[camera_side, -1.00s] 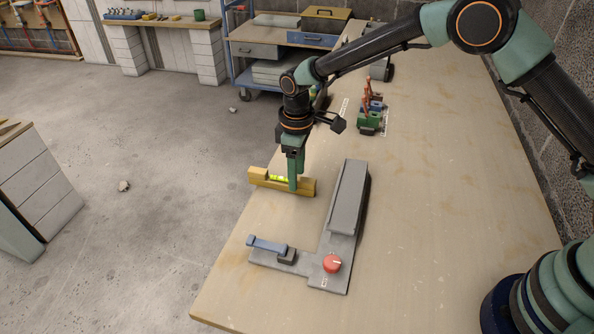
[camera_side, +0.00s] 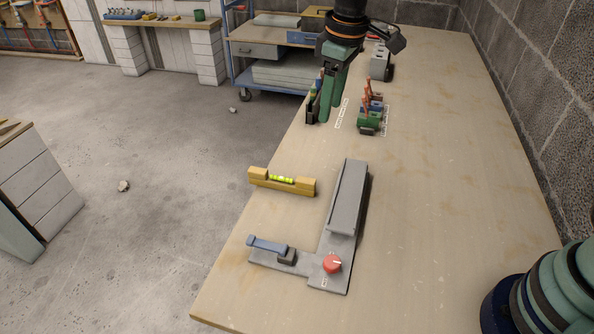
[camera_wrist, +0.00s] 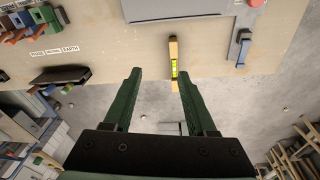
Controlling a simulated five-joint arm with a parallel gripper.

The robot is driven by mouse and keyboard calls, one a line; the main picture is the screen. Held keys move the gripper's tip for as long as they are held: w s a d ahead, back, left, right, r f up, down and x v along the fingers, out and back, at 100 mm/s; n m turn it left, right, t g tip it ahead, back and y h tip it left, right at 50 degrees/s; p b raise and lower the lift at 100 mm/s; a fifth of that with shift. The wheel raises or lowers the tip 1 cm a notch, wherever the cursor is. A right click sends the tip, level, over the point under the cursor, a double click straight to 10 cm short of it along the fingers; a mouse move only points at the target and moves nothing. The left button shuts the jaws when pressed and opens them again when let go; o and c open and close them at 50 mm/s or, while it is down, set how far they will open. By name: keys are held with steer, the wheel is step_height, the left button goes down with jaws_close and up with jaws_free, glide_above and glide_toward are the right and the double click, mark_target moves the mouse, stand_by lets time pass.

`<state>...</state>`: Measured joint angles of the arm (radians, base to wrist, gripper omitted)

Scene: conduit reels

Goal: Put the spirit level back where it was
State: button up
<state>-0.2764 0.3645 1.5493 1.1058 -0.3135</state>
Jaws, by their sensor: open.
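The yellow spirit level (camera_side: 283,182) with its green vial lies at the left edge of the workbench, just left of the grey fixture, one end at the bench edge. In the wrist view the spirit level (camera_wrist: 174,62) shows beyond my fingertips, apart from them. My gripper (camera_side: 328,110) is raised above the bench, farther back than the level, with nothing between its fingers. The wrist view shows its two green fingers (camera_wrist: 158,75) spread apart.
The grey fixture (camera_side: 347,195) has a red knob (camera_side: 332,263) and a blue-handled lever (camera_side: 266,245). A rack of coloured pieces (camera_side: 371,118) stands behind, beside printed labels (camera_side: 341,114). The right side of the bench (camera_side: 450,170) is clear.

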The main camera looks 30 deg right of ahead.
steer(key=s+d+r+m+t, duration=0.2)
steer(key=s+d+m, duration=0.1)
steer(key=s+d, duration=0.3)
steer(key=s+d+r+m+t, duration=0.2)
steer(key=s+d, duration=0.5)
steer(key=s, duration=0.4)
steer(key=shift+r+m, duration=0.2)
steer(key=shift+m, duration=0.7)
